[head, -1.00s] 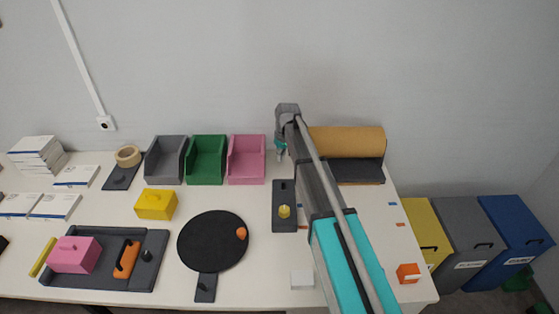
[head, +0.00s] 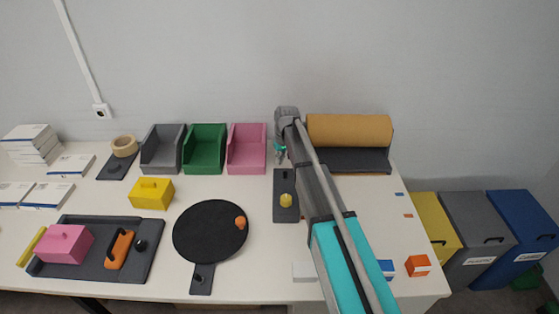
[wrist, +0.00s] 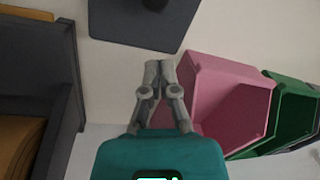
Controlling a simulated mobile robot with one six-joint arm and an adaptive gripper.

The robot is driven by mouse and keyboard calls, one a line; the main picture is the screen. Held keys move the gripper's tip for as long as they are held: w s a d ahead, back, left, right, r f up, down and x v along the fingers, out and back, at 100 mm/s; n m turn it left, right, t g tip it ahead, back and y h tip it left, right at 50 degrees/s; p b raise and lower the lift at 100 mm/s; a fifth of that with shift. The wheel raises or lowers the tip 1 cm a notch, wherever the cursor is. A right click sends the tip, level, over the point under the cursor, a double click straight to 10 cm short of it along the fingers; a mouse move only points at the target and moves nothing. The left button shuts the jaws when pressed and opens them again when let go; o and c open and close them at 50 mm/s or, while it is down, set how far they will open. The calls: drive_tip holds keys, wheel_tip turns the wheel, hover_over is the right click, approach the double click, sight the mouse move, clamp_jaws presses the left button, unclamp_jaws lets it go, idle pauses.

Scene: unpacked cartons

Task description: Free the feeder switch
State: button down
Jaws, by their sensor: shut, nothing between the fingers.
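A dark plate (head: 286,180) lies on the table in front of the pink bin, to the left of my arm. A yellow round piece (head: 285,200) sits on its near half, and a small dark knob stands on its far half. I take this plate for the feeder switch but cannot be sure. My gripper (head: 280,155) hangs beyond the plate, beside the pink bin. In the wrist view my gripper (wrist: 160,64) is shut and empty, its fingertips together just short of the dark plate (wrist: 132,24). The dark knob (wrist: 155,4) is cut by the top edge.
The pink bin (head: 233,161) stands close to my gripper; green and grey bins follow leftward. A brown roll on a dark holder (head: 345,160) is to the right. A black turntable (head: 205,232) with an orange piece (head: 240,222) lies front left. A white block (head: 304,272) is near the front edge.

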sight(281, 175)
wheel_tip(281, 175, down, 2)
drive_tip(key=shift+a+b, duration=0.15)
drive_tip(key=shift+b, duration=0.6)
drive_tip(key=s, duration=0.1)
drive_tip(key=s+d+r+p, duration=0.1)
drive_tip(key=shift+s+r, duration=0.2)
drive_tip(key=shift+s, duration=0.15)
drive_tip(key=shift+s+d+r+p, duration=0.1)
drive_tip(key=shift+s+d+p, duration=0.2)
drive_tip(key=shift+s, duration=0.15)
drive_tip(key=shift+s+a, duration=0.15)
drive_tip(key=shift+a, duration=0.1)
